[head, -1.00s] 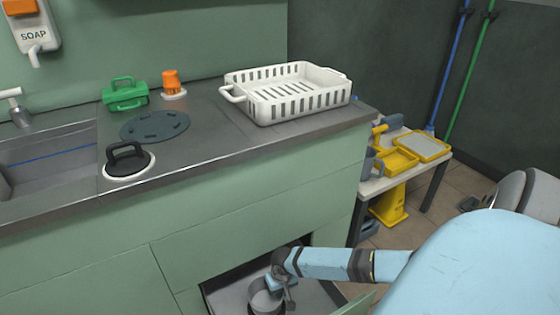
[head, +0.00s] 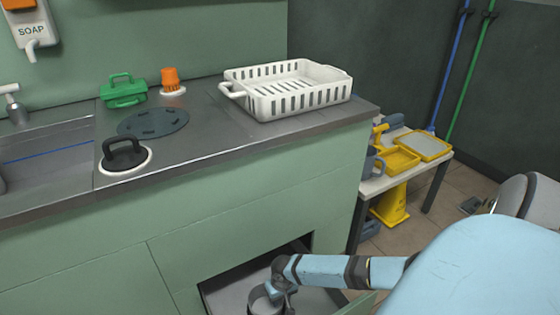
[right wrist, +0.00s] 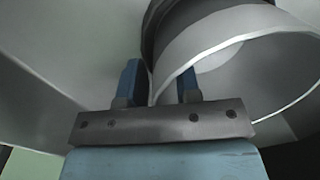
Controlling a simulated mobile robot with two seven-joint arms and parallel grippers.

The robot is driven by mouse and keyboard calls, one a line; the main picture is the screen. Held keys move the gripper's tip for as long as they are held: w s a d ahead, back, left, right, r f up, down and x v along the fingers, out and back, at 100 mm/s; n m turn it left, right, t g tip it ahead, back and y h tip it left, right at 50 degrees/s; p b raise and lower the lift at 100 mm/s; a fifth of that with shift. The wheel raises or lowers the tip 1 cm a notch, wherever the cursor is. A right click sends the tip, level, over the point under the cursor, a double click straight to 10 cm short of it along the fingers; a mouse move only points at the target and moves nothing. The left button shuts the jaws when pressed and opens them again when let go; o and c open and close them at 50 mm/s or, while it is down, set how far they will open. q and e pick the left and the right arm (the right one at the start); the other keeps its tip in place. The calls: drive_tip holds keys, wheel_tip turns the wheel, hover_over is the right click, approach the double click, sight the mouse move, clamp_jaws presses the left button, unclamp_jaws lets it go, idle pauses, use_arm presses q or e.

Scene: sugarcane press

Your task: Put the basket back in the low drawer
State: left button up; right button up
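A grey, round, open-topped metal basket (head: 262,305) stands in the open low drawer (head: 225,288), partly cut off by the bottom of the head view. My right gripper (head: 280,290) is down in the drawer at its rim. In the right wrist view the basket (right wrist: 235,35) shows large, with a pale inside and a dark band. Its thin wall passes between the two blue fingers of my right gripper (right wrist: 160,88). The fingers stand apart, with a gap wider than the wall. My left gripper is not in view.
A white slotted crate (head: 290,95) stands on the counter (head: 215,140) above the drawer. A green-handled block (head: 124,92), an orange knob (head: 170,80) and a black-handled lid (head: 125,155) also stand there. A low table (head: 395,175) with yellow trays is to the right.

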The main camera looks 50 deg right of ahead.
drive_tip(key=shift+r, duration=0.1)
drive_tip(key=shift+r, duration=0.35)
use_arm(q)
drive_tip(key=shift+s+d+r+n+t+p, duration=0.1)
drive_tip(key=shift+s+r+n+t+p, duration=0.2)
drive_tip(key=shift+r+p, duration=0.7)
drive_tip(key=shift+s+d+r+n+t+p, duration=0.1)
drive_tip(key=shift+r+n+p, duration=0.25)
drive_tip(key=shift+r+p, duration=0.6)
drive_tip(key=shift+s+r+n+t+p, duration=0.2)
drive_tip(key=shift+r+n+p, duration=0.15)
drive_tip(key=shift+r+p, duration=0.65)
use_arm(e)
wheel_tip(320, 180, up, 11)
drive_tip(key=shift+s+d+r, duration=0.15)
drive_tip(key=shift+d+r, duration=0.05)
drive_tip(key=shift+d, duration=0.25)
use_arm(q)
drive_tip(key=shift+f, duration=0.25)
